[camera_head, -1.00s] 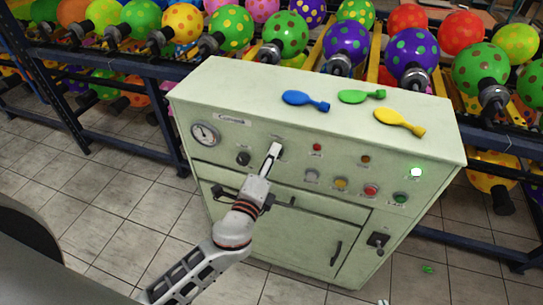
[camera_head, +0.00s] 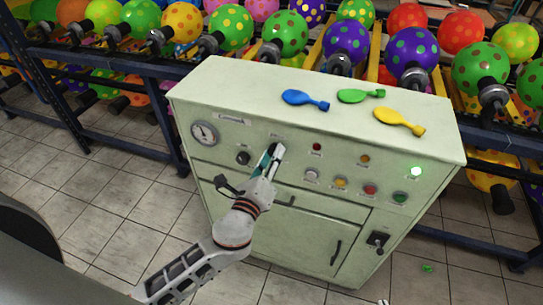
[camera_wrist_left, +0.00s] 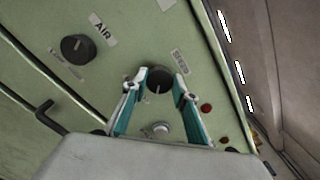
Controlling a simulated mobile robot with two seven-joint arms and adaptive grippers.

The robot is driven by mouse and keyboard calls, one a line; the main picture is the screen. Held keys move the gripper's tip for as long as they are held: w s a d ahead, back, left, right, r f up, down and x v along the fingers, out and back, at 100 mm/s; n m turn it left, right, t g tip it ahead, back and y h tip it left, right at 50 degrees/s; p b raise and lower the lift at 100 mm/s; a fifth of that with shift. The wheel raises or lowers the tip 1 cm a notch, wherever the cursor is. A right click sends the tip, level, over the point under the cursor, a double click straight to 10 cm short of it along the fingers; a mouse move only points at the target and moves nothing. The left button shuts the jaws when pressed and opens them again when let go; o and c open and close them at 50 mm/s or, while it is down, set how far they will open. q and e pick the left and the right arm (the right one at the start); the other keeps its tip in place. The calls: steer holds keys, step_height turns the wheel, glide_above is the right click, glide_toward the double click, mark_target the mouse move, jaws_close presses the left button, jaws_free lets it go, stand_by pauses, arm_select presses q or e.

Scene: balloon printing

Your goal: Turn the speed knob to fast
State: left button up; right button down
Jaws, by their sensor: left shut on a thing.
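The speed knob (camera_wrist_left: 159,80) is a round black knob with a pointer line on the green panel, beside a small label (camera_wrist_left: 180,62) too blurred to read surely. In the wrist view my left gripper (camera_wrist_left: 161,76) has its teal-sided fingers on either side of it, shut on it. In the head view the left gripper (camera_head: 273,151) reaches the upper front of the cabinet (camera_head: 190,90) and hides the knob.
The AIR knob (camera_wrist_left: 77,48) sits left of the gripper, also in the head view (camera_head: 242,158). A gauge (camera_head: 204,133), colored buttons (camera_head: 341,182) and a black handle (camera_wrist_left: 47,115) are near. Blue, green and yellow balloons (camera_head: 399,121) lie on top. Racks of balloons stand behind.

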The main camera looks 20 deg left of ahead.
stand_by(0.3)
arm_select(q)
steer(key=o, duration=1.1)
steer(key=shift+d, duration=0.1)
steer(key=s, duration=1.2)
steer(key=shift+a, duration=0.25)
